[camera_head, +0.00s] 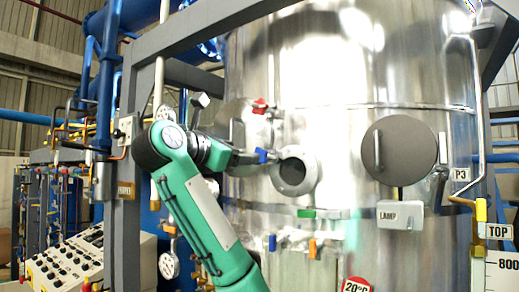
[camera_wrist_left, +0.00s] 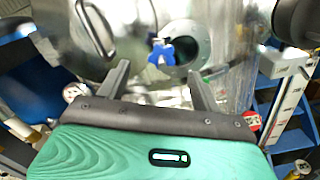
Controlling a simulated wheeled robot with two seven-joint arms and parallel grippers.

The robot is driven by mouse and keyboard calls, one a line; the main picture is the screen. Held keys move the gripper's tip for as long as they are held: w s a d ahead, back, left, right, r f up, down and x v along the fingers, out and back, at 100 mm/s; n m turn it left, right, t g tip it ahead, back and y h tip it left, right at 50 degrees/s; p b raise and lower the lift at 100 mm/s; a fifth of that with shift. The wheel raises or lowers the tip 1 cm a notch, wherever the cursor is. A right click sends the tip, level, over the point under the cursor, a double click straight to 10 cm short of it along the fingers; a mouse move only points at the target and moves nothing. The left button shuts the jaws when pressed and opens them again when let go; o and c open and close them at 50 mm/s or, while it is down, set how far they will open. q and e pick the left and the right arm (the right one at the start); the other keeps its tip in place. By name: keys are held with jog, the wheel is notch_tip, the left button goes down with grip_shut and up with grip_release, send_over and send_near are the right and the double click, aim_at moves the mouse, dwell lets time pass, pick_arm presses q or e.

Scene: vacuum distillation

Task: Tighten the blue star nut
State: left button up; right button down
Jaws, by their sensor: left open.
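The blue star nut (camera_head: 262,155) sits at the left edge of a round port (camera_head: 307,184) on the steel vessel. It also shows in the left wrist view (camera_wrist_left: 160,51), in front of the port's rim. My left gripper (camera_head: 250,158) is open and reaches in from the left, with its tips close to the nut. In the left wrist view its fingers (camera_wrist_left: 158,69) stand apart on either side below the nut, with nothing between them. Whether a finger touches the nut is unclear. My right gripper is not in view.
The steel vessel (camera_head: 345,75) fills the middle. A red star nut (camera_head: 260,106) is above the blue one, and green, blue and orange handles are below. A round hatch (camera_head: 399,150) with a handle is at right. A control panel (camera_head: 70,262) stands lower left.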

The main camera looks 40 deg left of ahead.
aim_at(256, 153)
pick_arm(q)
jog(key=w+p, duration=0.1)
jog(key=w, duration=0.1)
jog(key=w+p, duration=0.2)
jog(key=w, duration=0.1)
jog(key=w+a+p, duration=0.1)
jog(key=w, duration=0.1)
jog(key=shift+w+f+p, duration=0.2)
jog(key=shift+w+p, duration=0.05)
jog(key=shift+p, duration=0.05)
jog(key=shift+w+f, duration=0.1)
jog(key=shift+w, duration=0.65)
jog(key=shift+d, duration=0.1)
jog(key=c, duration=1)
